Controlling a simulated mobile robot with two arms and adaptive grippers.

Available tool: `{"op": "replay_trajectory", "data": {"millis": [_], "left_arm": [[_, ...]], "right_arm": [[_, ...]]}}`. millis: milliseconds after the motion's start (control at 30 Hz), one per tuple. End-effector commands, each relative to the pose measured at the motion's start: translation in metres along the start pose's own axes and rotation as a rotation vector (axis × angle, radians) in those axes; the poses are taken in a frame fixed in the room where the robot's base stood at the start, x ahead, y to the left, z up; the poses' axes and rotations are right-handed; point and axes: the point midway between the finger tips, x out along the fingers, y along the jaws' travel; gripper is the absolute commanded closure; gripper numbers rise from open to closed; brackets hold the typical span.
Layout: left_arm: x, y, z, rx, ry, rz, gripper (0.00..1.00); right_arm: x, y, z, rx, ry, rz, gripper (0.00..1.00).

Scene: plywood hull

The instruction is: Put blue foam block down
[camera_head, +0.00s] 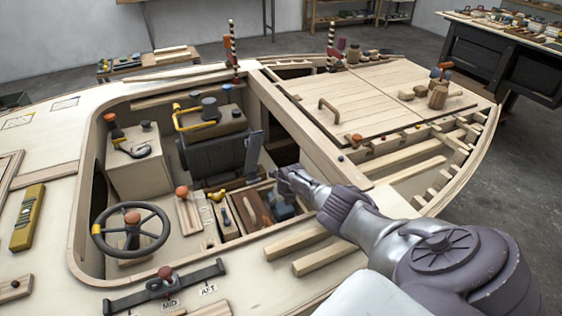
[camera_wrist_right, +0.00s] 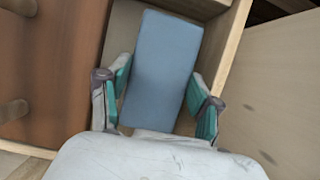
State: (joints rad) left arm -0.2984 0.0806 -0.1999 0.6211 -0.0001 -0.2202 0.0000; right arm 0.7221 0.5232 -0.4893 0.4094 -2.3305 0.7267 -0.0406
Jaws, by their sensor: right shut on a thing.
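The blue foam block (camera_wrist_right: 163,65) is a plain blue oblong. In the right wrist view it sits between the two teal-padded fingers of my right gripper (camera_wrist_right: 160,100), which is shut on it. The block lies inside or just over a narrow wooden compartment (camera_wrist_right: 223,60), close to its light wooden wall; I cannot tell whether it touches the floor. In the head view the block (camera_head: 281,209) shows only in small part below my right gripper (camera_head: 285,185), which reaches into the cockpit from the right. My left gripper is not in view.
A brown wooden piece (camera_wrist_right: 50,70) lies left of the block. Pale wooden slats (camera_head: 325,257) lie on the deck in front. A planked deck (camera_head: 350,100) lies behind.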

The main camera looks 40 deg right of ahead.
Motion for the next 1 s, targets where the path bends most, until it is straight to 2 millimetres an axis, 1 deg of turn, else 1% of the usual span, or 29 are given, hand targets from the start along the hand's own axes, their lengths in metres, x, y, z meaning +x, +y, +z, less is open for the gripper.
{"op": "replay_trajectory", "data": {"millis": [33,333,467,500,533,867,1000], "left_arm": [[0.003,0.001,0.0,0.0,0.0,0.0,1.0],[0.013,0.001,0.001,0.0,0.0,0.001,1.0],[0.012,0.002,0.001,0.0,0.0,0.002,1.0],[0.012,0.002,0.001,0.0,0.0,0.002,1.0],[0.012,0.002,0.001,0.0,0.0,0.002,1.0],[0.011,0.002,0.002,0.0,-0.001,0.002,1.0],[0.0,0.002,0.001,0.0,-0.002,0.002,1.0]], "right_arm": [[0.003,0.0,-0.002,-0.001,0.0,-0.001,0.71],[0.011,-0.001,-0.005,0.001,0.0,0.0,0.71],[0.011,0.0,-0.004,0.001,0.0,0.0,0.71],[0.011,0.0,-0.005,0.001,0.0,0.0,0.32],[0.011,0.0,-0.005,0.001,0.0,0.0,0.27],[0.01,0.0,-0.004,0.001,0.001,0.0,0.26],[0.0,0.0,0.0,0.001,0.001,0.0,0.26]]}}
